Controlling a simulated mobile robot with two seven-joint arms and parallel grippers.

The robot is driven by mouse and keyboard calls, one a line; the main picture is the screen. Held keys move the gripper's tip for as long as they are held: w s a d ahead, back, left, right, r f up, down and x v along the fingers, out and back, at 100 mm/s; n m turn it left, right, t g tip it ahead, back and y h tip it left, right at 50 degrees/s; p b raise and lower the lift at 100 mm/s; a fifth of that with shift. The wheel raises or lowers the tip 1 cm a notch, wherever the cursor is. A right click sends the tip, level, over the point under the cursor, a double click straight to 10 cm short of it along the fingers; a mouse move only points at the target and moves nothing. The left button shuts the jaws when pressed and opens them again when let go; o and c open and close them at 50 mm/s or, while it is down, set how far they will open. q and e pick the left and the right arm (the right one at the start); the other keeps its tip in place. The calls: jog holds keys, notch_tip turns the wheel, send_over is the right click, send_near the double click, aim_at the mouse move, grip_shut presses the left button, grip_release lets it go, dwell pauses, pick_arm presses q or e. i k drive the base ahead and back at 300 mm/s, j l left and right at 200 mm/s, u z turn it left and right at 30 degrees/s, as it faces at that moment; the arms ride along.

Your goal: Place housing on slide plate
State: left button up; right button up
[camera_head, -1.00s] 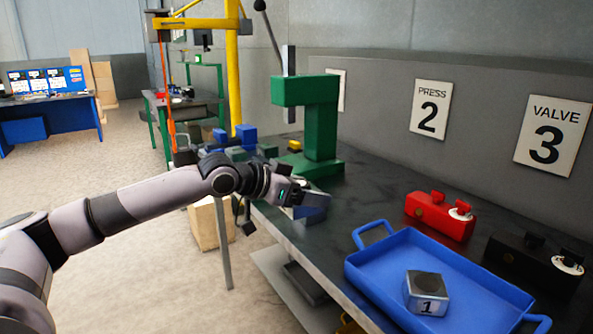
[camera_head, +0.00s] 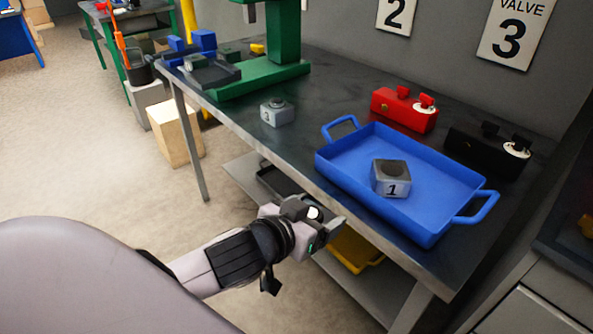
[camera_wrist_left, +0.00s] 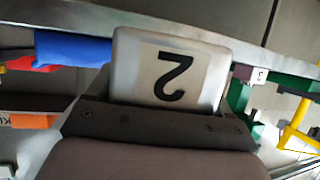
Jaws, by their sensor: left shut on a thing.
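My left gripper (camera_head: 318,226) is shut on a grey housing marked 2; in the left wrist view the housing (camera_wrist_left: 172,70) sits between the fingers with its number upside down. In the head view the gripper is in front of the bench's front edge, and mostly hides that housing. A second grey housing (camera_head: 277,111), marked 3, stands on the bench in front of the green press (camera_head: 262,80). A third housing (camera_head: 391,178), marked 1, is in the blue tray (camera_head: 430,235). A dark plate (camera_head: 212,74) lies left of the press base; I cannot tell if it is the slide plate.
The red block (camera_head: 404,109) and black block (camera_head: 487,150) stand behind the tray. A lower shelf (camera_head: 375,290) holds a yellow tray (camera_head: 352,250). A wooden box (camera_head: 175,133) stands on the floor at left.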

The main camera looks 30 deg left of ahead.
aim_at(212, 73)
jog(key=i+j, duration=0.1)
jog(key=j, duration=0.45)
jog(key=j+u, duration=0.1)
jog(key=j, duration=0.45)
jog(key=i+j, duration=0.15)
jog(key=j, duration=0.35)
jog(key=i+j+u, duration=0.1)
jog(key=j, duration=0.45)
